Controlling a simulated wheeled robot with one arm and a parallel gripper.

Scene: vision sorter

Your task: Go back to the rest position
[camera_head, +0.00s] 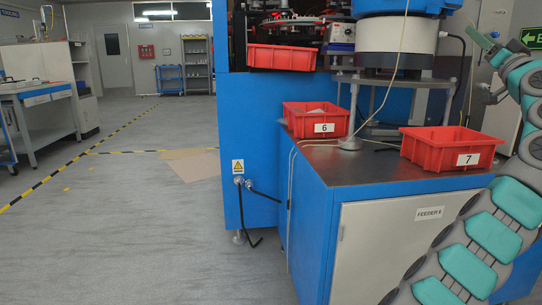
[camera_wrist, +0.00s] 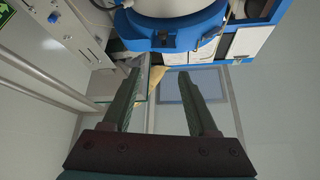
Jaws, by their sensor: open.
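My gripper (camera_wrist: 160,102) shows in the wrist view with its two long dark fingers apart and nothing between them. Beyond the fingers are a pale wall, a window-like panel and part of a blue and white machine. In the head view my teal and grey arm rises along the right edge. It stands beside the feeder cabinet (camera_head: 385,245) and the red bin marked 7 (camera_head: 425,150).
The red bin marked 6 (camera_head: 300,118) sits on the cabinet top, and another red bin (camera_head: 282,57) is higher on the blue machine (camera_head: 255,150). A workbench (camera_head: 40,100) stands at the left. The grey floor (camera_head: 130,235) at left and centre is open, with yellow-black tape lines.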

